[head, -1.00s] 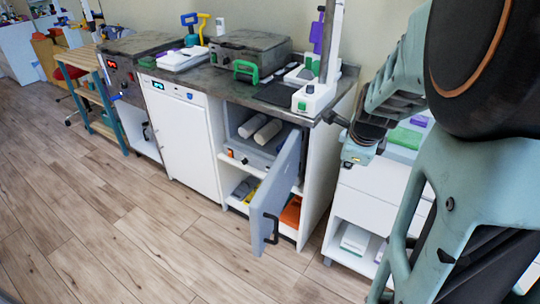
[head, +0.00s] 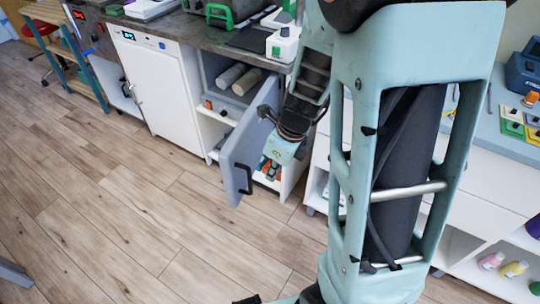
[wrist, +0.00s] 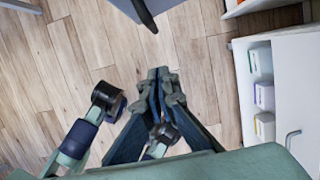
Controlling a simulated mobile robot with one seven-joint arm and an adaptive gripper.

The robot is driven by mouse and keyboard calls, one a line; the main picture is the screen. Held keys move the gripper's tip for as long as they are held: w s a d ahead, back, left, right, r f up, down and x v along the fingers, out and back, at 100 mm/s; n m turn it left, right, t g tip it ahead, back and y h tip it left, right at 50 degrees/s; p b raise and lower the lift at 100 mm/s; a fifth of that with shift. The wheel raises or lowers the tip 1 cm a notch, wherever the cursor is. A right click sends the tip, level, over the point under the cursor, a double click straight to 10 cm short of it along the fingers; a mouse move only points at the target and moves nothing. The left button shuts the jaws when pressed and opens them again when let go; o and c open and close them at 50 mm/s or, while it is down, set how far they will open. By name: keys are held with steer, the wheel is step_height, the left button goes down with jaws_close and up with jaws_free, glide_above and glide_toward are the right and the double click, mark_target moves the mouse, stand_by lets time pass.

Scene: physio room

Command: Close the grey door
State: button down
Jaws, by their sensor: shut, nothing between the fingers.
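The grey door (head: 243,148) of the white cabinet stands wide open, swung out into the room, with its black handle (head: 245,180) on the face turned to the right. My gripper is small in the head view, beside the door's right face and partly hidden by my wrist. In the wrist view my gripper (wrist: 160,76) is shut and empty, pointing down over the floor. There the door (wrist: 82,18) shows at the top, with its dark handle (wrist: 145,14) ahead of the fingertips, apart from them.
The open compartment holds pale rolls (head: 246,82). A white closed cabinet (head: 160,92) stands left of it. A white unit with boxes (wrist: 264,95) on its shelf stands to the right in the wrist view. The wood floor (head: 120,220) in front is clear.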

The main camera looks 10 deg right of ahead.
steer(key=w+a+f+b, duration=0.2)
steer(key=w+a+f, duration=0.1)
steer(key=f, duration=0.1)
steer(key=shift+w+a+f, duration=0.15)
steer(key=shift+w+a, duration=0.1)
steer(key=shift+w, duration=0.05)
steer(key=shift+a, duration=0.1)
